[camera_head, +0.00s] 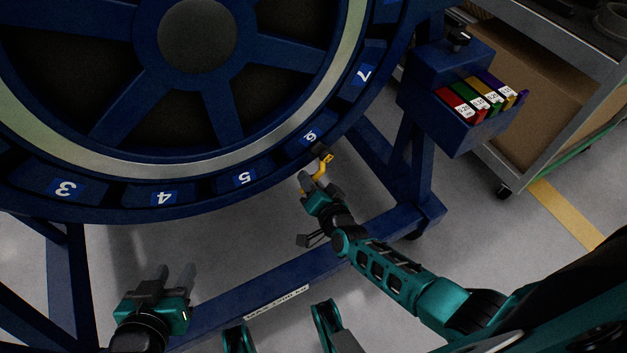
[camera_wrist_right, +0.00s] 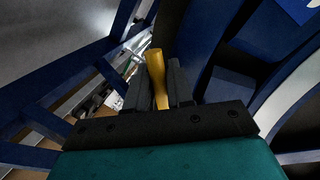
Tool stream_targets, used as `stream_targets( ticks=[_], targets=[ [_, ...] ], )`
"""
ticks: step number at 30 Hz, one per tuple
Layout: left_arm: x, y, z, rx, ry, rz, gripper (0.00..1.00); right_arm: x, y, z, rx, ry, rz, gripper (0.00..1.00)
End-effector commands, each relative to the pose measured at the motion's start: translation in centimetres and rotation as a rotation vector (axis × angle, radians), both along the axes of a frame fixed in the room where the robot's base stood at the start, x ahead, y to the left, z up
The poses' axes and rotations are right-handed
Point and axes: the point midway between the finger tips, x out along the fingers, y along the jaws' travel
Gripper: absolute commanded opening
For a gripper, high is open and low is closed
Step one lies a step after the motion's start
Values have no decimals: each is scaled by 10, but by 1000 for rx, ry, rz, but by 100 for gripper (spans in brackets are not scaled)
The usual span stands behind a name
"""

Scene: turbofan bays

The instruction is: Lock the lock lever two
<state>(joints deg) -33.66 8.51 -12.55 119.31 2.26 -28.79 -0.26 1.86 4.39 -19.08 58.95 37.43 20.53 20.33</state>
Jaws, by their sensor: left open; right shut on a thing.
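A yellow lock lever (camera_head: 323,167) sits at the lower right rim of the big blue wheel, just below the bay labelled 6. Its yellow handle also shows in the right wrist view (camera_wrist_right: 156,70), between the two dark fingers. My right gripper (camera_head: 317,184) is shut on this handle, and its fingers hide part of it. No number marks the lever, so I cannot tell from the pictures whether it is number two. My left gripper (camera_head: 175,275) is open and empty, low on the left, apart from the wheel.
The blue wheel (camera_head: 240,178) has numbered bays along its rim. A blue stand beam (camera_head: 290,290) runs below it. A blue box (camera_head: 450,115) with several coloured labelled blocks is at the right, beside a grey cart (camera_head: 540,150). Grey floor lies between.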

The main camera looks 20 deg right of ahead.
Motion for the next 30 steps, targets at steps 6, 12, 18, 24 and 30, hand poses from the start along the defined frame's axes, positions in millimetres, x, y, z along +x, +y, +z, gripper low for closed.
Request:
stream_targets(
  ticks=[6, 12, 18, 24, 30],
  targets=[
    [0, 0, 1, 1, -2, 0, 42, 1, 4, 3, 45, 4, 2, 0],
    [0, 1, 1, 0, -3, 1, 42, 1, 4, 4, 56, 6, 2, 0],
    [1, 0, 3, -1, -6, 1, 42, 1, 5, 4, 58, 4, 1, 0],
    [1, 0, 4, -2, -8, 0, 42, 1, 4, 4, 57, 4, 2, 37],
    [1, 0, 4, -2, -8, 0, 42, 0, 3, 4, 52, 5, 1, 41]
  ],
)
